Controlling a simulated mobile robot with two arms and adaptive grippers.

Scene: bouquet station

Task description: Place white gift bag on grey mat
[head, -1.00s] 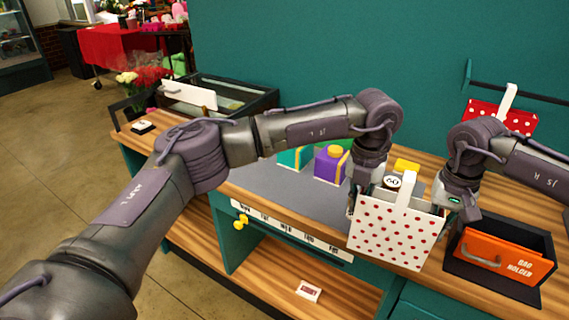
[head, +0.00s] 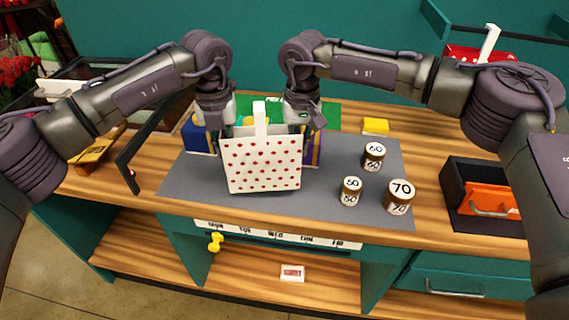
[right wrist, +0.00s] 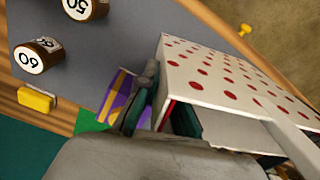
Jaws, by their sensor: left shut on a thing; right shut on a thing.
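The white gift bag (head: 262,166) with red dots is upright over the grey mat (head: 330,205) in the head view. I cannot tell whether its base touches the mat. My left gripper (head: 226,125) is shut on the bag's left side, and my right gripper (head: 305,128) is shut on its right side. The fingertips are partly hidden behind the bag. In the right wrist view the bag (right wrist: 235,85) fills the right side, its open top showing, next to the right gripper's fingers (right wrist: 145,100).
Jars marked 60 (head: 374,157), 50 (head: 351,191) and 70 (head: 398,197) stand on the mat right of the bag. A blue box (head: 199,137) and a purple box (head: 314,150) are close behind the bag. A yellow block (head: 375,126) lies behind the jars. A dark holder (head: 462,180) stands at right.

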